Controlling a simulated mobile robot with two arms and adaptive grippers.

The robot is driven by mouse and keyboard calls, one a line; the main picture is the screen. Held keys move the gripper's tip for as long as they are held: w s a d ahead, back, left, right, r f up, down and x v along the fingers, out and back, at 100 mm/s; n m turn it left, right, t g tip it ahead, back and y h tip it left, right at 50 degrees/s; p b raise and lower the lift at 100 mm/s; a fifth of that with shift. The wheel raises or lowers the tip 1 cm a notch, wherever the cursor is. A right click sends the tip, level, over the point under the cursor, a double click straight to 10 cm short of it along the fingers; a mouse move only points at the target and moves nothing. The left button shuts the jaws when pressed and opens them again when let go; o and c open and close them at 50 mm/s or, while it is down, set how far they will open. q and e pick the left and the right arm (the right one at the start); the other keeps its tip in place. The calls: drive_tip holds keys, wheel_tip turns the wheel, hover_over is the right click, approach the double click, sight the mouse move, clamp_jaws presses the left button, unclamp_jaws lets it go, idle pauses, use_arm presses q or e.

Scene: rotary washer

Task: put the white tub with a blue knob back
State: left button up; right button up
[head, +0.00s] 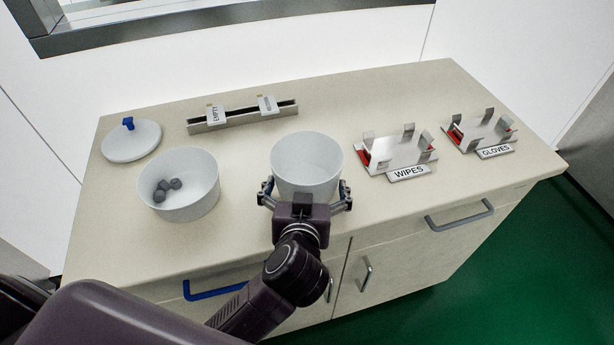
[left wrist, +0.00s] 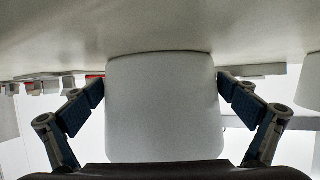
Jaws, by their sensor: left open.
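A white tub (head: 306,160) stands upright near the counter's front middle, with no knob visible on it. My left gripper (head: 305,190) is open, with one finger on each side of this tub. The left wrist view shows the tub's wall (left wrist: 162,105) between the two spread fingers, with small gaps at the pads. A round white piece like a lid, with a blue knob (head: 129,124), lies at the back left of the counter. A second white tub (head: 200,195) in front of it holds several grey balls. My right gripper is not in view.
A slotted metal rail (head: 240,118) with two small tags, one reading EMPTY, is at the back. Metal holders labelled WIPES (head: 400,152) and GLOVES (head: 480,130) stand to the right. Drawer handles, one blue (head: 214,292), project from the front. The counter's (head: 250,205) strip between the tubs is clear.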

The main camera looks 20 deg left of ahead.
use_arm(q)
drive_tip(key=p+v, duration=0.6)
drive_tip(key=v, duration=0.3)
drive_tip(key=shift+w+r, duration=0.1)
drive_tip(key=shift+r, duration=0.1)
drive_tip(key=shift+p+v, duration=0.45)
drive_tip(key=shift+v, duration=0.45)
drive_tip(key=shift+f, duration=0.15)
